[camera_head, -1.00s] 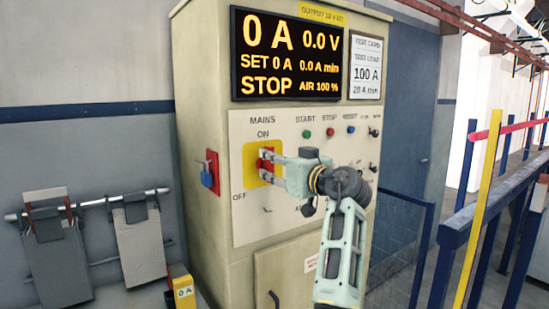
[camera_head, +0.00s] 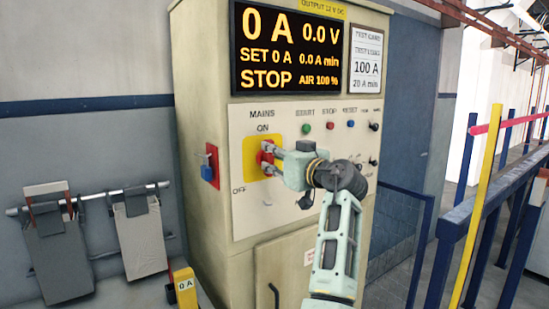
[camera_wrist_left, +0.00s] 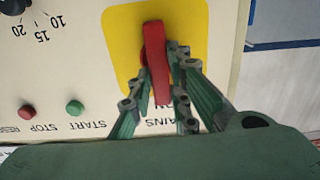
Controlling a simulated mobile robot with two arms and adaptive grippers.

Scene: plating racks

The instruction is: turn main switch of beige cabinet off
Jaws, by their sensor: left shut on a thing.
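The beige cabinet (camera_head: 212,120) stands in the middle of the head view. Its main switch is a red handle on a yellow plate (camera_head: 250,160), below the MAINS and ON labels and right of the OFF label. My left gripper (camera_head: 267,157) is at the switch, with its fingers on the red handle. In the left wrist view, which is upside down, the red handle (camera_wrist_left: 157,65) lies between the fingers (camera_wrist_left: 163,88), which are shut on it. The handle points towards the MAINS label, roughly at ON. The fingers partly cover the lettering there. My right gripper is not in view.
The display (camera_head: 290,48) reads 0 A, 0.0 V and STOP. Green, red and blue buttons and black knobs (camera_head: 374,126) sit right of the switch. A blue padlock (camera_head: 207,172) hangs on the cabinet's left side. Blue railings (camera_head: 455,225) stand at the right.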

